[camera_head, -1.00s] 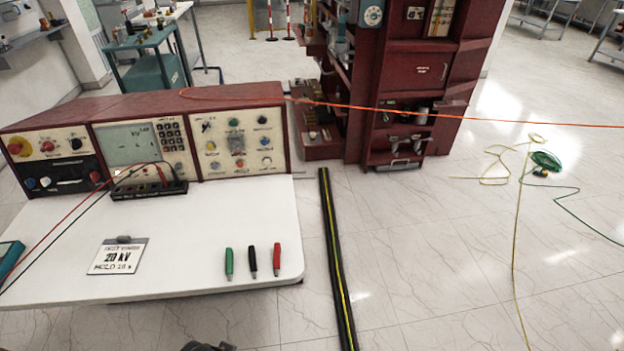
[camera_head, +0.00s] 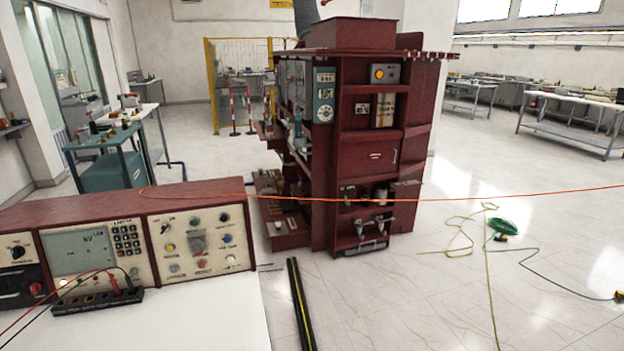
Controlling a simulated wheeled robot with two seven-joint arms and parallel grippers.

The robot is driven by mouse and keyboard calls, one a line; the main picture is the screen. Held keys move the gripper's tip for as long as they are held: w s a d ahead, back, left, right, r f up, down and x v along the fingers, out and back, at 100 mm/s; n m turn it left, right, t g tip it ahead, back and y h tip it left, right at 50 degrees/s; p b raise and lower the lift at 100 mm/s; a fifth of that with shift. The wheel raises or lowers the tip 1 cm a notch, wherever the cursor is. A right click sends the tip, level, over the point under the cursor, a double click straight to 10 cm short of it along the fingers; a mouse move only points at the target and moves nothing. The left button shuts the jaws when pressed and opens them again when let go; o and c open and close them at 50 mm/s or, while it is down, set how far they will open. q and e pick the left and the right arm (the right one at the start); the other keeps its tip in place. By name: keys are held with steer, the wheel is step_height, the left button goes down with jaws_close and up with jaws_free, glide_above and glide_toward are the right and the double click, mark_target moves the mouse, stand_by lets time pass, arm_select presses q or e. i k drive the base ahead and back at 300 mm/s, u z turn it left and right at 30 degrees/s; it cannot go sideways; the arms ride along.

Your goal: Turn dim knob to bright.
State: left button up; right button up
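No knob can be read as the dim knob; the labels are too small. A red console (camera_head: 120,208) on the left carries several control panels. Its right panel (camera_head: 200,260) has several small knobs and buttons, with a black pointer knob (camera_head: 165,228) at its upper left. The left panel, cut by the picture edge, has a black knob (camera_head: 18,251). A red cabinet (camera_head: 345,215) stands behind to the right. It has a blue-grey dial plate (camera_head: 324,78) and a panel with a round yellow-orange part (camera_head: 379,73). Neither of my grippers is in view.
A white table (camera_head: 190,320) holds the console and a black terminal box (camera_head: 97,301). An orange line (camera_head: 450,198) crosses the room. Green and yellow cords (camera_head: 502,226) lie on the open floor at right.

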mark_target(134, 270)
steer(key=u, duration=1.4)
steer(key=k, duration=1)
steer(key=z, duration=1.45)
steer(key=i, duration=3.8)
